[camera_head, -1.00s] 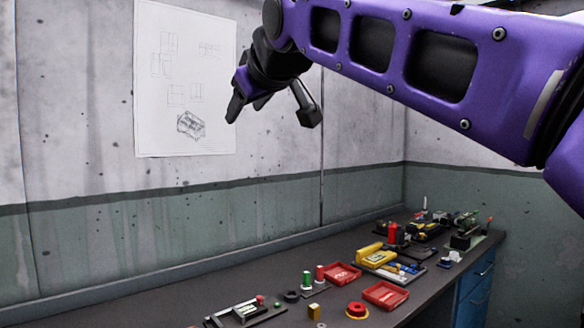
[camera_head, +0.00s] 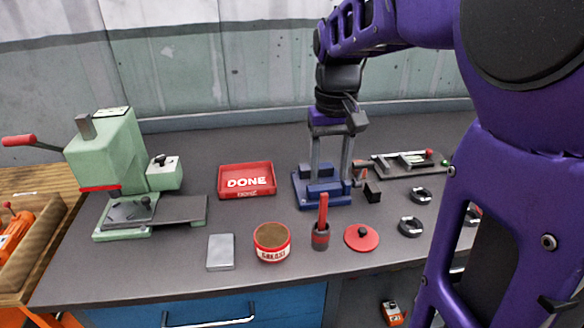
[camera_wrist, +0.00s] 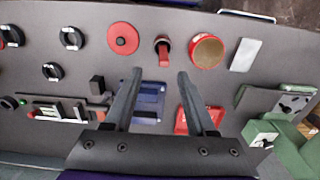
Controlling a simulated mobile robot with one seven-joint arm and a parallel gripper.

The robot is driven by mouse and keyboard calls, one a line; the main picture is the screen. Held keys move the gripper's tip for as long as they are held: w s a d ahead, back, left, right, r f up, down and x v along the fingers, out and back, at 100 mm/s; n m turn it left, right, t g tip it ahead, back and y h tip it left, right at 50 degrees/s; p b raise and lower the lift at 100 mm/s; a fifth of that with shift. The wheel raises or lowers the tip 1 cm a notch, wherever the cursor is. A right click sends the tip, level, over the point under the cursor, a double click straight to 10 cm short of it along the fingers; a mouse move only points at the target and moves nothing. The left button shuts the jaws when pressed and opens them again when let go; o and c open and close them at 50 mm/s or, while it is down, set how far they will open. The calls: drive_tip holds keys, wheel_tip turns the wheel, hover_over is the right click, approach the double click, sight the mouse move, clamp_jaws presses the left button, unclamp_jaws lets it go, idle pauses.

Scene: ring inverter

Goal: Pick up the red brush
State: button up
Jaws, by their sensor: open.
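The red brush (camera_head: 323,212) stands upright near the front of the bench, its handle up and its lower end in a small dark holder (camera_head: 320,240). In the wrist view the brush (camera_wrist: 164,52) shows near the top, beyond my fingertips. My gripper (camera_head: 333,180) points down over the blue fixture (camera_head: 303,196), behind the brush and apart from it. My gripper's fingers (camera_wrist: 160,74) are open in the wrist view, with nothing held between them.
An open grease tin (camera_head: 272,243) stands left of the brush and a round red lid (camera_head: 361,237) lies right of it. A red DONE tray (camera_head: 246,166) and a green press (camera_head: 112,150) are further left. Black rings (camera_head: 411,226) lie to the right.

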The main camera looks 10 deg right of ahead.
sight(327, 193)
wheel_tip(327, 193, down, 5)
drive_tip(key=shift+w+r+b, duration=0.1)
drive_tip(key=shift+r+b, duration=0.05)
drive_tip(key=shift+b, duration=0.2)
drive_tip(key=shift+a+f+b, duration=0.15)
drive_tip(key=shift+f+b, duration=0.15)
drive_tip(key=shift+f, duration=1.05)
drive_tip(key=shift+a+f+b, duration=0.15)
drive_tip(key=shift+f+b, duration=0.15)
drive_tip(key=shift+f, duration=1)
clamp_jaws()
